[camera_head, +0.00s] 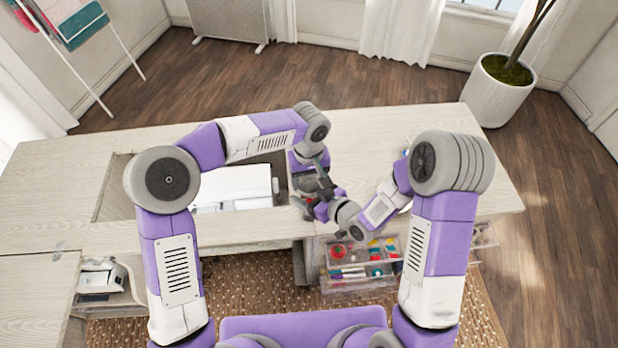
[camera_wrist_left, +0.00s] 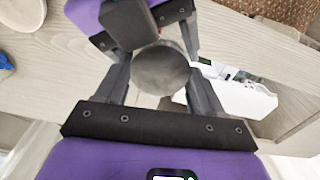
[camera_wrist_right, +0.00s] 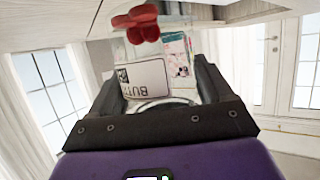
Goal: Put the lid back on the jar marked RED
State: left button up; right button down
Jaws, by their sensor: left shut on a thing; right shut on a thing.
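My left gripper (camera_head: 318,190) and right gripper (camera_head: 312,204) meet over the cabinet top, right of the sewing machine. In the left wrist view, the left gripper (camera_wrist_left: 160,75) is shut on a round grey lid (camera_wrist_left: 160,72), with my right gripper close beyond it. In the right wrist view, the right gripper (camera_wrist_right: 163,90) is shut on a clear jar with a white label (camera_wrist_right: 146,80), seen upside down and reading "BUTT". Red pieces (camera_wrist_right: 138,22) show at the jar's far end. I cannot tell whether lid and jar touch. No word RED is readable.
A white sewing machine (camera_head: 235,186) sits in a recess of the wooden cabinet top (camera_head: 80,165). A clear open drawer (camera_head: 345,284) with colourful sewing items sticks out below the front edge.

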pick_arm(q)
jog(key=o, duration=1.2)
jog(key=shift+c, duration=0.2)
jog(key=shift+r, duration=2.3)
jog(key=shift+o, duration=0.7)
jog(key=shift+r, duration=0.1)
notch_tip(320, 180, up, 12)
